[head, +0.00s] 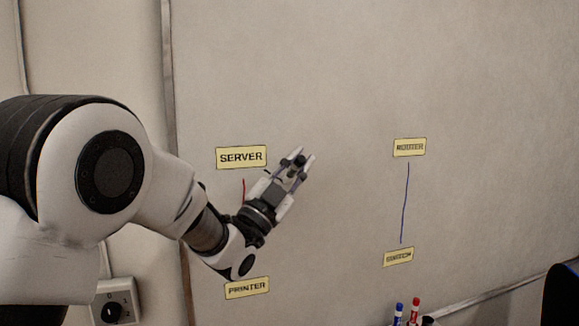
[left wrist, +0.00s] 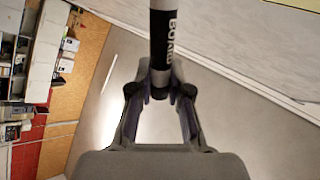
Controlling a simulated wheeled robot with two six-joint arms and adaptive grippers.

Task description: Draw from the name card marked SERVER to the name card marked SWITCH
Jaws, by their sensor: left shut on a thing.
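The SERVER card (head: 241,157) is on the whiteboard at upper left. The SWITCH card (head: 398,257), its lettering hard to read, is at lower right. My left gripper (head: 298,162) is just right of the SERVER card in the head view. In the left wrist view the gripper (left wrist: 160,86) is shut on a marker (left wrist: 166,35) with a black band and white lettering. The marker's tip is out of that view, so I cannot tell if it touches the board. My right gripper is not in view.
The ROUTER card (head: 409,147) is above SWITCH, with a blue line (head: 406,203) between them. A red line (head: 243,188) runs down from SERVER, partly behind my arm, towards the PRINTER card (head: 247,288). A blue marker (head: 398,312) and a red marker (head: 414,309) stand below.

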